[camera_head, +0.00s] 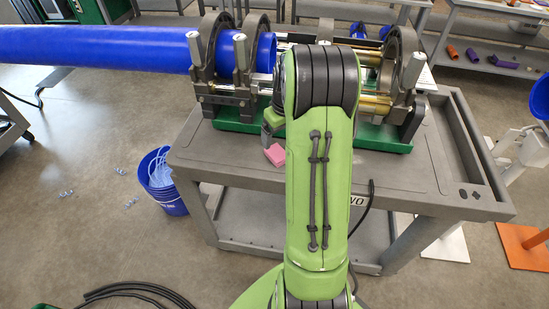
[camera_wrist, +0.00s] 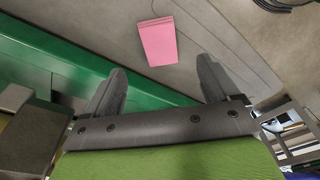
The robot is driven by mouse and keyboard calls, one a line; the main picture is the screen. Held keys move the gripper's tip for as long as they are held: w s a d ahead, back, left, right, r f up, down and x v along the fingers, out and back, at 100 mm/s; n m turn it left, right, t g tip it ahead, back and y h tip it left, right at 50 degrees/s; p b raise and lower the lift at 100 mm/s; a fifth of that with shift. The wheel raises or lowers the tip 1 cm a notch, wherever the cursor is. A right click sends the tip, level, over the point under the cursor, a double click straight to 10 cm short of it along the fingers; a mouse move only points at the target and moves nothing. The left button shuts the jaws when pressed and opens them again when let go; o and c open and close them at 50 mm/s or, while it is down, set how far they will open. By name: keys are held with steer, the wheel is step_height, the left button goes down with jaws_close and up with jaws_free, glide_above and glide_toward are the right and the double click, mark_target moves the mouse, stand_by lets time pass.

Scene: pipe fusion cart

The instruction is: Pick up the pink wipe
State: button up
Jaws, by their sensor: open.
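The pink wipe (camera_head: 275,155) lies on the grey cart top, just left of my green arm in the head view. In the wrist view the pink wipe (camera_wrist: 158,41) lies flat as a small rectangle, beyond my fingertips and roughly between their lines. My gripper (camera_wrist: 164,80) is open, its two dark fingers wide apart with nothing between them. The wipe and the fingers appear apart. In the head view my arm hides most of the gripper.
The grey cart (camera_head: 428,180) carries a green-based pipe fusion machine (camera_head: 385,139) behind the wipe, with a blue pipe (camera_head: 100,47) clamped in it. A blue bucket (camera_head: 168,200) stands on the floor to the left. The cart top right of my arm is mostly clear.

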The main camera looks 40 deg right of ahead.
mark_target(277, 152)
steer(key=f, duration=0.2)
steer(key=w+f+b, duration=0.1)
steer(key=f, duration=0.5)
steer(key=shift+w+d+f+b, duration=0.2)
steer(key=shift+f+b, duration=0.05)
steer(key=shift+b, duration=0.15)
steer(key=shift+r, duration=0.15)
steer(key=shift+c, duration=0.3)
steer(key=c, duration=1.1)
step_height(277, 152, up, 10)
steer(key=p, duration=0.2)
steer(key=shift+p, duration=0.3)
steer(key=shift+c, duration=0.2)
